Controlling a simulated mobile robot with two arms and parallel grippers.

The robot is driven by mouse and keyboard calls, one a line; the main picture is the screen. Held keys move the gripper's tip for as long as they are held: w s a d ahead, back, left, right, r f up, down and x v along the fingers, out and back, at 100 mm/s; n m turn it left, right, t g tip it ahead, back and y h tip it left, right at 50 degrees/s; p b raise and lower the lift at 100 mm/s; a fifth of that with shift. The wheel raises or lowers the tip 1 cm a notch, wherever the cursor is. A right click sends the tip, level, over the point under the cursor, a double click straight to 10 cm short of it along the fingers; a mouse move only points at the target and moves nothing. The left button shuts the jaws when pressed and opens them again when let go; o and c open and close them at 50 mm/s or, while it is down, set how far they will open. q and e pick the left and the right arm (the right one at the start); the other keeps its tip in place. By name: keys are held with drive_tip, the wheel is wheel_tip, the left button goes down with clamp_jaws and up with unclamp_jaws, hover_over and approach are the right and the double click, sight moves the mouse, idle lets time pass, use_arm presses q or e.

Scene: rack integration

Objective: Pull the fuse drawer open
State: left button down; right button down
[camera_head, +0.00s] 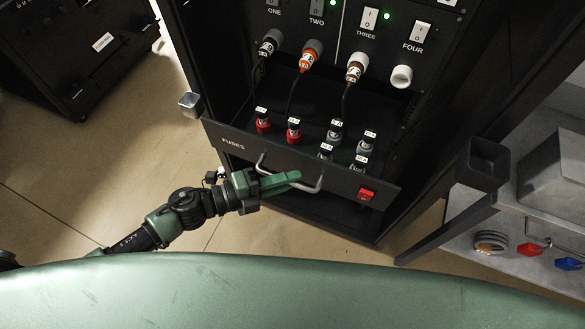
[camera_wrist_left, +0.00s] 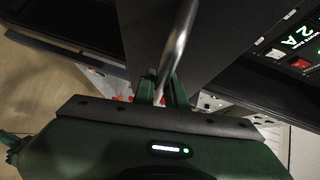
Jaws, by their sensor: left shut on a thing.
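The fuse drawer (camera_head: 340,176) has a dark front marked FUSES and stands out from the rack, with its inside visible from above. Several red and grey fuses with white labels stand in it. Its metal bar handle (camera_head: 262,162) is on the front, and the bar (camera_wrist_left: 180,38) also runs down between the fingers in the left wrist view. My green left gripper (camera_head: 293,178) reaches in from the left and is shut on the handle; its fingers also show in the left wrist view (camera_wrist_left: 161,92). My right gripper is not in view.
A red switch (camera_head: 366,194) sits on the drawer front's right part. Above are rocker switches and plugs, some with cables hanging into the drawer. A grey bench (camera_head: 530,225) with coloured parts stands at right, a dark cabinet (camera_head: 75,50) at upper left. Floor is clear at left.

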use_arm(q)
drive_tip(key=shift+s+a, duration=0.25)
drive_tip(key=shift+s, duration=0.4)
drive_tip(key=c, duration=1.5)
unclamp_jaws()
drive_tip(key=shift+w, duration=0.1)
drive_tip(key=shift+o, duration=0.2)
drive_tip(key=b+v, duration=0.2)
drive_tip(key=v, duration=0.5)
drive_tip(key=shift+a, duration=0.35)
